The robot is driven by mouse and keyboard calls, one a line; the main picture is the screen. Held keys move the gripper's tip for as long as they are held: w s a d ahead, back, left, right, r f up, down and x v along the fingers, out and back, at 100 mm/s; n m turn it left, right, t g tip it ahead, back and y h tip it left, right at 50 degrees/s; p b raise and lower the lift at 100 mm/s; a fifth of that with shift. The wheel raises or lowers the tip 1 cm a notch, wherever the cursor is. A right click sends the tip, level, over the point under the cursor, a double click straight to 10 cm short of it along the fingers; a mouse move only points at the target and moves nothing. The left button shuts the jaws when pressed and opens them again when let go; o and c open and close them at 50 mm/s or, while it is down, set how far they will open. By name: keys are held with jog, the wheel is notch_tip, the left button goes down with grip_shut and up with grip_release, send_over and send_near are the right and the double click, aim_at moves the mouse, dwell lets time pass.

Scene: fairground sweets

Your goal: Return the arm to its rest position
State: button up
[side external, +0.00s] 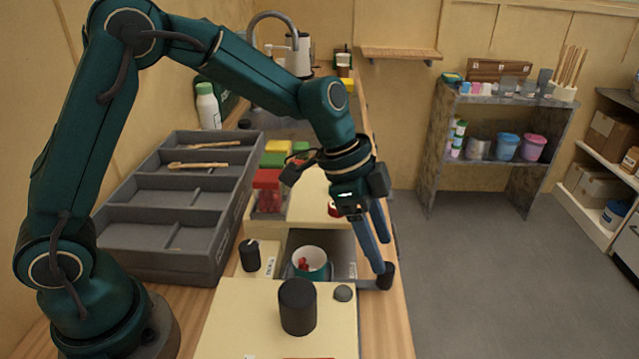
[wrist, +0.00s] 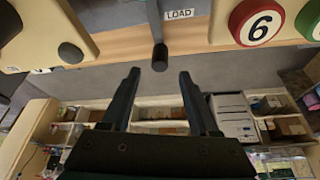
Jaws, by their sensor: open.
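My gripper (side external: 384,256) is open, at the right edge of the bench, with its fingers pointing down. In the wrist view my gripper (wrist: 159,76) has its two dark fingers apart with nothing between them. A grey lever with a black knob (side external: 386,276) sticks out at the bench edge, close to the fingertips. In the wrist view the black knob (wrist: 160,58) lies just past the tips, in line with the gap, beside a LOAD label (wrist: 179,14). I cannot tell whether a finger touches it.
A white-and-green cup (side external: 311,260) with red pieces stands in a recess. A dark cylinder (side external: 297,306) stands in front of it. A grey compartment tray (side external: 168,263) holds wooden tools at left. A red-filled container (side external: 267,190) stands behind. Floor (side external: 470,270) right of the bench is clear.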

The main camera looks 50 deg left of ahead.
jog(key=s+a+r+n+t+y, duration=0.1)
jog(key=s+a+r+t, duration=0.15)
jog(key=r, duration=0.35)
jog(key=s+a+r+n+t, duration=0.1)
jog(key=s+a+r, duration=0.25)
jog(key=r, duration=0.25)
jog(key=s+a+f+n+y, duration=0.1)
jog(key=s+a+f+n, duration=0.1)
jog(key=s+n, duration=0.3)
jog(key=s+a+f+n+y, duration=0.2)
jog(key=s+a+n, duration=0.1)
jog(key=s+n, duration=0.2)
jog(key=shift+s+f, duration=0.15)
jog(key=shift+s, duration=0.8)
jog(key=shift+a, duration=0.1)
